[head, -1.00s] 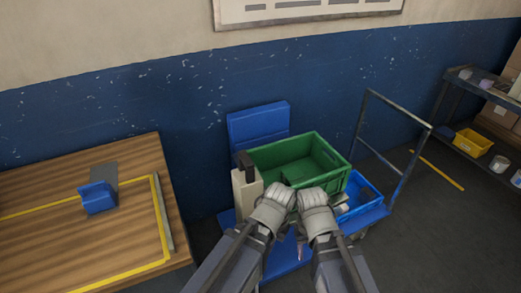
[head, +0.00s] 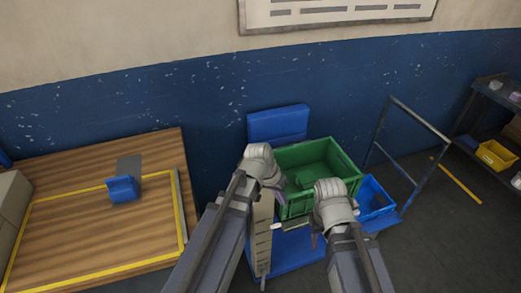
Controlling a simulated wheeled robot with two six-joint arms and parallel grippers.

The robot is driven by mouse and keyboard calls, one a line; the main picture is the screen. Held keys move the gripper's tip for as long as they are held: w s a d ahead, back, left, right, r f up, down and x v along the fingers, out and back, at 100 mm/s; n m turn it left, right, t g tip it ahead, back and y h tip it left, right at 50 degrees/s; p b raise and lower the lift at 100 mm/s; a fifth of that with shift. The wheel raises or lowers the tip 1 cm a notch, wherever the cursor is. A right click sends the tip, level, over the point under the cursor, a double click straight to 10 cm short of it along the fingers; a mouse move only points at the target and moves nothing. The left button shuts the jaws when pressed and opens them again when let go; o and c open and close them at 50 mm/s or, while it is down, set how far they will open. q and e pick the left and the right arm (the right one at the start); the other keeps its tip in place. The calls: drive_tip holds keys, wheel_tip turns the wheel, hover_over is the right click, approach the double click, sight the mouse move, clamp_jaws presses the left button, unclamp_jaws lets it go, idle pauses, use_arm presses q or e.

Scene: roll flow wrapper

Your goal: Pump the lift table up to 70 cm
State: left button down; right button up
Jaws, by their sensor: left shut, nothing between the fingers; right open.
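The blue lift table (head: 300,252) stands in front of the blue wall, partly hidden by the green crate and my arms. A pale upright post (head: 262,238) with marks along it stands at its left; its top is hidden behind my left gripper. My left gripper (head: 279,188) is shut and empty, over the top of the post and beside the crate's left end; I cannot tell whether it touches either. My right gripper (head: 316,232) is open in front of the green crate's near right side. Its fingers are mostly hidden by its wrist.
The open green crate (head: 338,158) and a smaller blue bin (head: 373,200) sit side by side. A grey metal handle frame (head: 412,130) rises at the right. A wooden table (head: 80,215) with a blue block (head: 124,188) is at left. A shelf with a yellow bin (head: 495,155) is far right.

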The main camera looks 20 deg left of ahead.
use_arm(q)
drive_tip(key=w+a+r+n+t+h+p, duration=0.2)
drive_tip(key=w+a+r+t+p, duration=0.3)
drive_tip(key=w+a+r, duration=0.6)
wheel_tip(320, 180, up, 3)
drive_tip(key=shift+w+a+r+n+h+p, duration=0.15)
drive_tip(key=shift+w+n+h+p, duration=0.25)
drive_tip(key=shift+p, duration=0.3)
use_arm(e)
wheel_tip(320, 180, up, 9)
drive_tip(key=shift+f, duration=0.15)
drive_tip(key=shift+f, duration=0.1)
use_arm(q)
wheel_tip(320, 180, down, 9)
drive_tip(key=b, duration=0.9)
use_arm(e)
wheel_tip(320, 180, down, 9)
use_arm(q)
drive_tip(key=shift+f+b, duration=0.35)
drive_tip(key=shift+f, duration=0.05)
use_arm(e)
drive_tip(key=shift+f, duration=0.2)
